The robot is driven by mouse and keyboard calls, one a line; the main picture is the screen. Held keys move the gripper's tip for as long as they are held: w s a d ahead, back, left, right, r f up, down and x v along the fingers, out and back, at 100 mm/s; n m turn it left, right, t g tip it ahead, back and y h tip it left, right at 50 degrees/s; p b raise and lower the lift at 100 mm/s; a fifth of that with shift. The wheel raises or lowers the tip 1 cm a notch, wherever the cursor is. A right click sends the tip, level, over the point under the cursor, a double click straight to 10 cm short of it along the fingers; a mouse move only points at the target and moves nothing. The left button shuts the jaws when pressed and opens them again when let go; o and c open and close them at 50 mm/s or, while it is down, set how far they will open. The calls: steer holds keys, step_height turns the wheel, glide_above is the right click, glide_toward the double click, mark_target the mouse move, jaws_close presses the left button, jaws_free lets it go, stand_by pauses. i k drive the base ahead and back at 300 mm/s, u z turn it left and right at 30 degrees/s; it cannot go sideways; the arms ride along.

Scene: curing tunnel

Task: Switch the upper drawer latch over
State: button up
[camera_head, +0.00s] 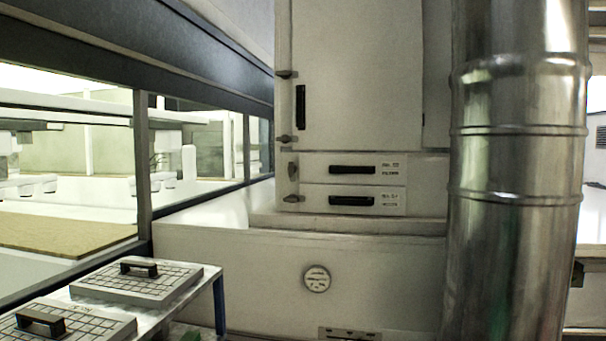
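Two drawers sit one above the other in the white cabinet. The upper drawer (380,171) has a black bar handle and a small label, and its front looks flush. The upper drawer latch (292,169) is a small dark piece at the drawer's left edge and looks roughly upright. The lower drawer (384,201) has a similar black handle. Its latch (291,198) at the left edge looks turned sideways. My gripper is not in view, and nothing covers the drawers or their latches.
A cabinet door (365,75) with side latches is above the drawers. A large metal duct (510,200) stands at right. A ledge (345,227) juts out below the drawers. A table with handled grid plates (140,281) is at lower left, beside a windowed tunnel.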

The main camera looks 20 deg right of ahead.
mark_target(292, 169)
steer(key=z, duration=1.1)
steer(key=i, duration=0.9)
steer(key=u, duration=2.25)
